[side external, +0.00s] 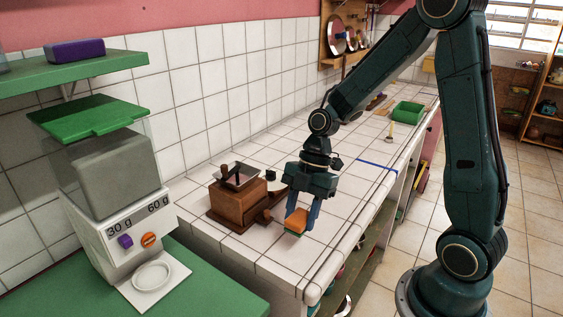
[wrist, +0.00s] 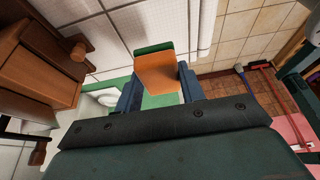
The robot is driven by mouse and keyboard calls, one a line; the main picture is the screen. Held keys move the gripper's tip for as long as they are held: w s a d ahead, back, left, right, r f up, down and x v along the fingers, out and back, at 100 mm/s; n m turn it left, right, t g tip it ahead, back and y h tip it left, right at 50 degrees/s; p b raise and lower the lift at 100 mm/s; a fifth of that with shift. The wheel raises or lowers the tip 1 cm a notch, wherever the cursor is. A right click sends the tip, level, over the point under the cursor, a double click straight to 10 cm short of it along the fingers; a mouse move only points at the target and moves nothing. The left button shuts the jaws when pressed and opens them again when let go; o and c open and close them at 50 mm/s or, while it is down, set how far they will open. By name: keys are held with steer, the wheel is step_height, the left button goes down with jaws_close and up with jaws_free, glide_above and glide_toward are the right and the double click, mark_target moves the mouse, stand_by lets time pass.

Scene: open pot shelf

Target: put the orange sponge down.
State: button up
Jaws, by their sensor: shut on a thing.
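The orange sponge (side external: 297,217) has a green layer on one side. My gripper (side external: 302,210) is shut on it, with one blue finger on each side, over the front part of the white tiled counter (side external: 262,258). In the wrist view the sponge (wrist: 157,71) sits between the fingertips of my gripper (wrist: 160,88) and sticks out past them, its green layer at the far edge. I cannot tell whether the sponge touches the tiles or hangs just above them.
A wooden coffee grinder (side external: 237,198) stands on the counter close left of my gripper. The counter's front edge (side external: 335,265) is near on the right. A green tray (side external: 406,112) lies farther back.

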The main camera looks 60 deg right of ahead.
mark_target(296, 250)
steer(key=shift+f, duration=1.4)
steer(key=shift+f, duration=1.9)
steer(key=shift+f, duration=0.15)
steer(key=o, duration=1)
steer(key=shift+o, duration=0.2)
steer(key=shift+r, duration=0.2)
steer(key=v, duration=1.2)
